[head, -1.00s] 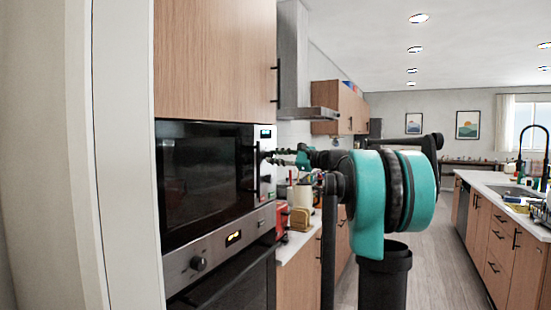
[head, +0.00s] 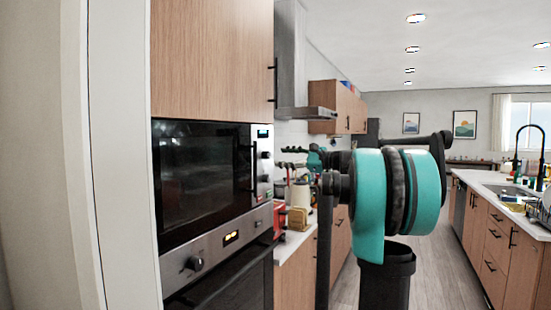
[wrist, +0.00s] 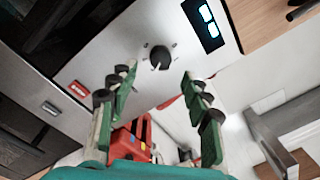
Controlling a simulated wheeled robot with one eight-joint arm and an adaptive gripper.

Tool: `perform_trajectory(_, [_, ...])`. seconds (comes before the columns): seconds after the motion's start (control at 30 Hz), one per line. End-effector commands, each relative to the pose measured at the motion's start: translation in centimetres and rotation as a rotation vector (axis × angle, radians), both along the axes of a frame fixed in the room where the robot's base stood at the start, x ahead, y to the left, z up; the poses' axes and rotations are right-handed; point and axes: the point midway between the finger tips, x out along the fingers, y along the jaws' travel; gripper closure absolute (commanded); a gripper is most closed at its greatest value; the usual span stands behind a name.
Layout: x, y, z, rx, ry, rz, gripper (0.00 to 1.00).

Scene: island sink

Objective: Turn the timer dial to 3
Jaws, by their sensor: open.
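A round black dial (wrist: 159,57) with a pale pointer mark sits on the microwave's silver panel in the wrist view, with small marks around it. Numbers are too small to read. A lit display (wrist: 204,20) is beside it at the upper right. My gripper (wrist: 158,80) is open and empty. Its two green-and-black fingers are spread left and right below the dial in the picture, apart from it. In the head view my gripper (head: 297,157) is just right of the microwave's control panel (head: 264,160), with a gap between them.
The microwave door (head: 200,170) has a black handle. Below it is an oven with a black knob (head: 195,263) and a lit display. A red appliance (wrist: 130,137) stands on the counter below my gripper. A wooden cabinet (head: 213,60) is above the microwave.

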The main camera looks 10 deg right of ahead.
Motion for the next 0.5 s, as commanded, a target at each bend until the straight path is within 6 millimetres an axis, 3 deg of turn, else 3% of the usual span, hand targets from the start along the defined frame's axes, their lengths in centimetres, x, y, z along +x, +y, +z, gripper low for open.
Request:
perform_trajectory(0.2, [-2.6, -3.6, -0.1, 0.000, 0.000, -0.004, 0.52])
perform_trajectory(0.5, [-4.3, -5.5, -0.2, -0.001, 0.000, -0.001, 0.52])
